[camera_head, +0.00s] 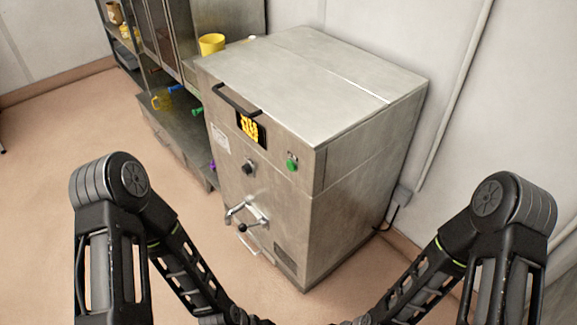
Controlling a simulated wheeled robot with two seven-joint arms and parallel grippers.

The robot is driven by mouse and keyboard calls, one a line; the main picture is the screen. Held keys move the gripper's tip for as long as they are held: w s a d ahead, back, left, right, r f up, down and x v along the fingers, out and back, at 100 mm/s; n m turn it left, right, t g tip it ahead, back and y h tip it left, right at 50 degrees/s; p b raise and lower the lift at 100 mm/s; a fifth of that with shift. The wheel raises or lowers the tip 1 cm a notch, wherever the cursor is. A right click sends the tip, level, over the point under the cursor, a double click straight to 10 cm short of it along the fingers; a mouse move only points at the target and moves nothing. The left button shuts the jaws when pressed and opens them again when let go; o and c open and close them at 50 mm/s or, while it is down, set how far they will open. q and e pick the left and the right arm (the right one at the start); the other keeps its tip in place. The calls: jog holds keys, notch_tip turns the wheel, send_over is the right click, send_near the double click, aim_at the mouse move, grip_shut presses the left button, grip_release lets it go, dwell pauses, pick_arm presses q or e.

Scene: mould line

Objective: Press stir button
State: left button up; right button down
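A large steel machine (265,215) stands in front of me against the wall. Its front panel carries a round green button (292,165) at the upper right, with a small label above it. A black knob (248,167) sits lower and to the left of the button. I cannot read which control is for stirring. Both of my arms reach down toward the bottom of the picture, and neither gripper shows. Nothing of mine touches the machine.
The machine has a lid handle (236,101) and a lever valve (247,216) low on its front. A yellow container (211,43) stands behind it. A steel shelf unit (165,115) is at the left. The floor (55,165) at the left is clear.

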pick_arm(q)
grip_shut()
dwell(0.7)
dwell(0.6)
